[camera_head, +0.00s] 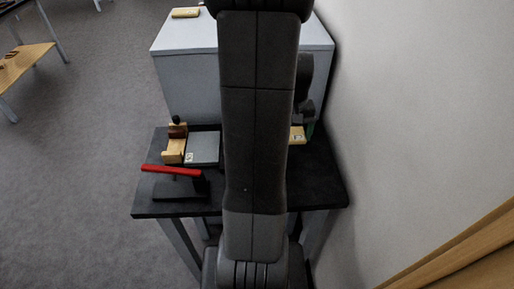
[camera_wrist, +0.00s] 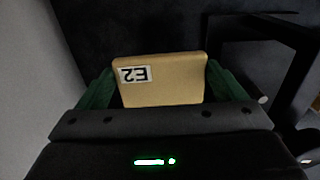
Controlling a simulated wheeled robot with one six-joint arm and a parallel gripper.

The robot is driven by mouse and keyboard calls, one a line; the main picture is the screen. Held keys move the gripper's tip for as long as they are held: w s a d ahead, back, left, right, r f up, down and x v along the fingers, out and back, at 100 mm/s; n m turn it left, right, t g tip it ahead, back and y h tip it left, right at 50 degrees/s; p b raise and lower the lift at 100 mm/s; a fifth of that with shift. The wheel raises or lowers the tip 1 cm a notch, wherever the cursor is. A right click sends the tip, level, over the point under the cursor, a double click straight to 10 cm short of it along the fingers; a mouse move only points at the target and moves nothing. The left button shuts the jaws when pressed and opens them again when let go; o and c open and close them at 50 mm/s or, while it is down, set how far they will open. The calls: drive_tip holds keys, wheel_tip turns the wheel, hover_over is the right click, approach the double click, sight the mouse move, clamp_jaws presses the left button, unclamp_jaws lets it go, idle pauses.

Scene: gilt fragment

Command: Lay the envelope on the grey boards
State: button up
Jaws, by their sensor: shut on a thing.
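A tan envelope (camera_wrist: 165,85) with a white "E2" label is between the two green fingers of my gripper (camera_wrist: 158,90) in the wrist view. The gripper is shut on it. In the head view part of the envelope (camera_head: 297,134) shows just right of my arm, over the right side of the dark table; the rest is hidden behind the arm. A flat grey piece, which looks like the grey boards (camera_head: 204,146), lies left of my arm on the table, with a small white label at its lower left corner.
A wooden block piece with a dark knob (camera_head: 175,144) stands left of the grey piece. A red-handled tool (camera_head: 171,170) is in front of them on the dark table (camera_head: 152,209). A light grey cabinet (camera_head: 185,75) stands behind, with a tan item (camera_head: 186,12) on top. A wall (camera_head: 420,110) is close on the right.

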wheel_tip(320, 180, down, 9)
drive_tip(key=shift+s+r, duration=0.1)
drive_tip(key=shift+r, duration=0.05)
idle(0.4)
drive_tip(key=shift+f, duration=0.25)
drive_tip(key=o, duration=0.7)
drive_tip(key=shift+r, duration=0.1)
drive_tip(key=shift+r, duration=0.1)
